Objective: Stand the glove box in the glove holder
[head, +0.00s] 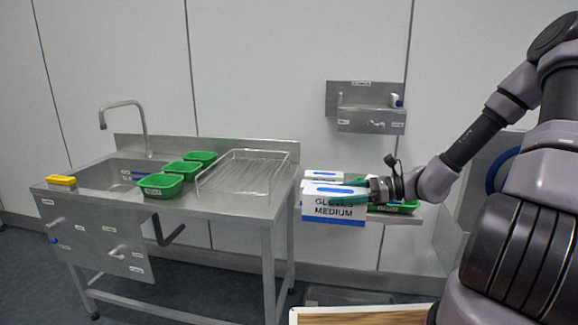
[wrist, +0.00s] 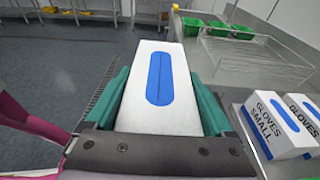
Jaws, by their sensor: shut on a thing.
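The glove box (head: 334,208), white with a blue band and the words GLOVES MEDIUM, is held in the air at the centre right of the head view. My gripper (head: 345,194) is shut on it, with green fingers. In the wrist view the box (wrist: 135,108) lies between the two fingers, its blue oval opening facing the camera. A steel wall unit (head: 365,88) with a low front is up on the wall behind; it may be the glove holder, but its labels are too small to read. My gripper is below it in the picture.
Other glove boxes, one marked SMALL (wrist: 270,122), rest on a steel surface beside the held box. A small white item (head: 397,101) sits at the wall unit's right end. The sink bench (head: 222,207) at left carries green trays (head: 160,185) and a wire rack (head: 247,172).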

